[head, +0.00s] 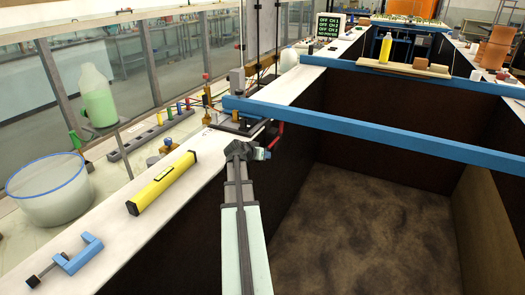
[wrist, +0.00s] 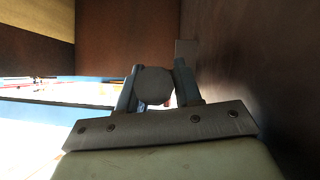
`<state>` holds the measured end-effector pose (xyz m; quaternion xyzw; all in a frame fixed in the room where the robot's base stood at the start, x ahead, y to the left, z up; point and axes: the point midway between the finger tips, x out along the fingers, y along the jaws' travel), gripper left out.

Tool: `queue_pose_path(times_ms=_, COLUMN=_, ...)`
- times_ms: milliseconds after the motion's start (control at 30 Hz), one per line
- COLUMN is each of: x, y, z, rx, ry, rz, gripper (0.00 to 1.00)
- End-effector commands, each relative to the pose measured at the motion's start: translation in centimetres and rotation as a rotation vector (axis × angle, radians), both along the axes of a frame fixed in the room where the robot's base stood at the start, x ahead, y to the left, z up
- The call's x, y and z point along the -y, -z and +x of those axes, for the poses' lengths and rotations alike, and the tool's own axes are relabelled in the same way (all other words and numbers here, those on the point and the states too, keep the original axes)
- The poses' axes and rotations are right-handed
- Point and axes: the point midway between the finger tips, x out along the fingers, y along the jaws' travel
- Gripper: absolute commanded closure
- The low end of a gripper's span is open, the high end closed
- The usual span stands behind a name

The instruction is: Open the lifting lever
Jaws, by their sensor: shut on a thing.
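The lifting lever shows in the head view as a short, bent red bar (head: 278,136) just below the blue beam, at the flume's left wall. My gripper (head: 263,153) is at its lower end, and my arm hides part of this spot. In the wrist view my gripper (wrist: 155,83) has its two blue-grey fingers shut on a round grey end (wrist: 153,86), which I take for the lever's grip. A small grey block (wrist: 186,50) stands just behind the right finger. How far the lever is turned I cannot tell.
The long blue beam (head: 380,139) crosses the flume close above my gripper. The dark flume wall is close on the right in the wrist view. A yellow level (head: 163,182) and a blue clamp (head: 78,254) lie on the white left ledge. The flume floor (head: 355,235) is clear.

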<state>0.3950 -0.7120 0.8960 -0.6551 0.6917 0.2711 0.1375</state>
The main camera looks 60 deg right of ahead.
Motion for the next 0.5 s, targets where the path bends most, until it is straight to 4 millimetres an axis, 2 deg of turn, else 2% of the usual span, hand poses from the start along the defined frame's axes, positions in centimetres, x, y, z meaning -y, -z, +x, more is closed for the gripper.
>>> queue_pose_path(times_ms=200, x=-0.04, y=0.78, z=-0.01, rx=0.0, ry=0.001, rz=-0.037, gripper=1.0)
queue_pose_path(times_ms=500, x=0.01, y=0.89, z=0.0, rx=0.0, ry=0.002, rz=-0.045, gripper=1.0)
